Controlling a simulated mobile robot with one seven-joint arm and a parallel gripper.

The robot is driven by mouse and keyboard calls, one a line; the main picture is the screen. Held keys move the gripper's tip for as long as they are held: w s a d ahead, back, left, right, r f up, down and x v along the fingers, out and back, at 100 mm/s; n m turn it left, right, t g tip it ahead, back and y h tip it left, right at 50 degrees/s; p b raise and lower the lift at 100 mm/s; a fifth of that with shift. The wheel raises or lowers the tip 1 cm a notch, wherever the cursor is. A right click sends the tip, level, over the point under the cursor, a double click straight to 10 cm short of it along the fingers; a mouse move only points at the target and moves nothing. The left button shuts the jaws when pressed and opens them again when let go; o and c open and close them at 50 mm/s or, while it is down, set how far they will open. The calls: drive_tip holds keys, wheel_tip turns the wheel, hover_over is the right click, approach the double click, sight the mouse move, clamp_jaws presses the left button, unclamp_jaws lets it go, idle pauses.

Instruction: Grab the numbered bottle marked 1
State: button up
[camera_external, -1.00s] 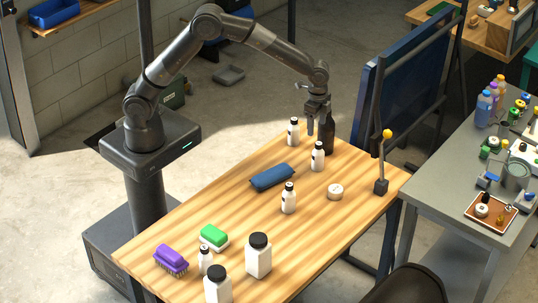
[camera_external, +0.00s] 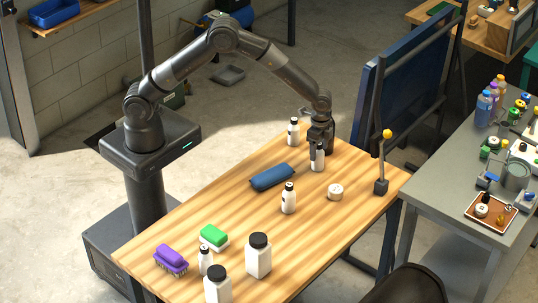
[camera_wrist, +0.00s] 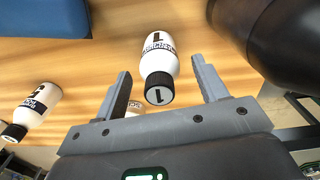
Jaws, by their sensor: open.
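The white bottle marked 1 (camera_wrist: 160,52) has a black cap with a 1 on it and lies between my gripper's two fingers in the wrist view. It also shows upright on the wooden table in the external view (camera_external: 317,161). My gripper (camera_wrist: 161,70) is open, with a gap visible on both sides of the bottle. In the external view my gripper (camera_external: 319,142) is down at the bottle's upper part and hides its cap.
Another white bottle with a different mark (camera_wrist: 40,103) stands nearby.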

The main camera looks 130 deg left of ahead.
drive_tip(key=c, duration=1.2)
drive_tip(key=shift+o, duration=0.2)
